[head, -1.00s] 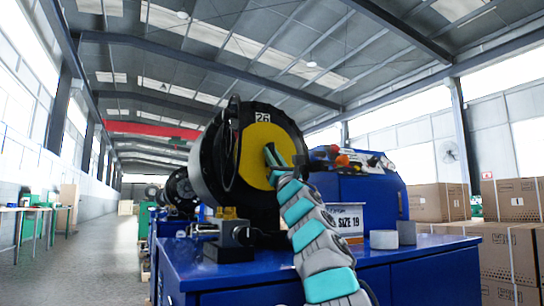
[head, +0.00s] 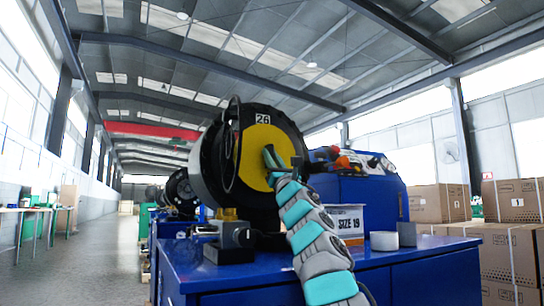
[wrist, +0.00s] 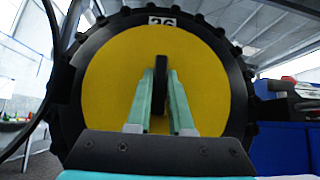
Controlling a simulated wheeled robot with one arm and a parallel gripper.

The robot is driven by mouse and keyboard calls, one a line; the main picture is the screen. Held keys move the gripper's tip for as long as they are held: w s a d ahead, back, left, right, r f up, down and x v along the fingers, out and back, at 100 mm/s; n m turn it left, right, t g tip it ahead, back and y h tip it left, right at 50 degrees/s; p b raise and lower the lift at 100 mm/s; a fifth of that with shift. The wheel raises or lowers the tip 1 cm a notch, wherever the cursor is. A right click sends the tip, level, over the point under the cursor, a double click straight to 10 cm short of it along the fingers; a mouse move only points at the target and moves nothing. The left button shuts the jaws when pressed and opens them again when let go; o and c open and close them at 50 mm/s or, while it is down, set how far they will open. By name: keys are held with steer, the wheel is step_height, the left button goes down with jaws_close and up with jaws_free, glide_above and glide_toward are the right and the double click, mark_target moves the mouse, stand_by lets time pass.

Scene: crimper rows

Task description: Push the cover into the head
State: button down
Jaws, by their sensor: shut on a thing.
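The cover (head: 253,166) is a yellow disc with a black toothed rim and a "26" label at its top; it fills much of the wrist view (wrist: 110,85). My gripper (head: 270,158) is shut on the dark upright handle (wrist: 161,95) at the middle of the cover, with one teal finger on each side. The crimper head (head: 208,165) is the large round grey and black body directly behind the cover. The cover stands upright, facing me, against or partly in the head; its rim hides the opening, so I cannot tell the depth.
The machine stands on a blue bench (head: 225,280). Cardboard boxes (head: 510,255) stand farther right. The aisle (head: 105,255) on the left is clear.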

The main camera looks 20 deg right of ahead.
steer(key=shift+w+p, duration=0.75)
steer(key=shift+w, duration=0.35)
steer(key=c, duration=0.7)
jaws_free()
steer(key=shift+s, duration=0.1)
